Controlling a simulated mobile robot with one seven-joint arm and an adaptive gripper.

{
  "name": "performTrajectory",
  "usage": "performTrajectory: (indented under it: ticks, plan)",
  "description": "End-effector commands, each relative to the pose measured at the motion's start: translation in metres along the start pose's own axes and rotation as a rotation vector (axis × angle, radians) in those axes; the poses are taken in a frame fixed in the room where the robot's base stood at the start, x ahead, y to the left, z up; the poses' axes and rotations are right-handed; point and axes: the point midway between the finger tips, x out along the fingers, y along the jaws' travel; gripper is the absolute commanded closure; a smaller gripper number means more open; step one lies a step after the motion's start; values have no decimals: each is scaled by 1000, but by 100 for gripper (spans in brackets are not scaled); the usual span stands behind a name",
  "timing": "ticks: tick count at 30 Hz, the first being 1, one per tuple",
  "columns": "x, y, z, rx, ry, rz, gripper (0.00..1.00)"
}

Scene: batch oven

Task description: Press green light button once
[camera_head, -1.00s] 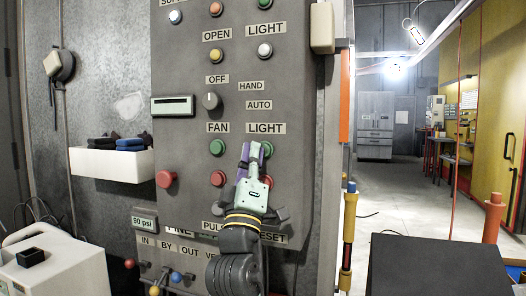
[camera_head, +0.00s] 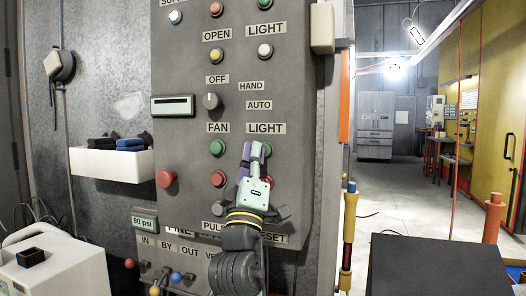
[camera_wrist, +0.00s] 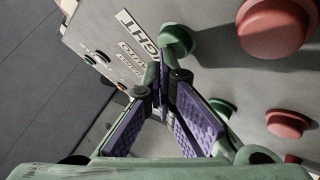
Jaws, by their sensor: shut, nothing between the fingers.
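The green light button (camera_head: 267,149) is below the lower LIGHT label on the grey panel, partly behind my fingers in the head view. It also shows as a round green knob (camera_wrist: 177,38) in the wrist view. My gripper (camera_head: 252,148), with purple pads and a pale green body, points up at the panel. Its fingertips (camera_wrist: 162,72) are shut and empty, just beside and below the green button in the wrist view. I cannot tell whether they touch it.
Close by are the red button (camera_wrist: 278,28) under LIGHT, and the green (camera_head: 217,147) and red (camera_head: 218,179) FAN buttons. A red knob (camera_head: 166,179) is at left. A white bin (camera_head: 110,162) hangs on the left wall.

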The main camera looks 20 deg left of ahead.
Motion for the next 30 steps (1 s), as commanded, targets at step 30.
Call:
performTrajectory:
  ticks: [30]
  plan:
    - [-12,9,-8,0,-1,0,100]
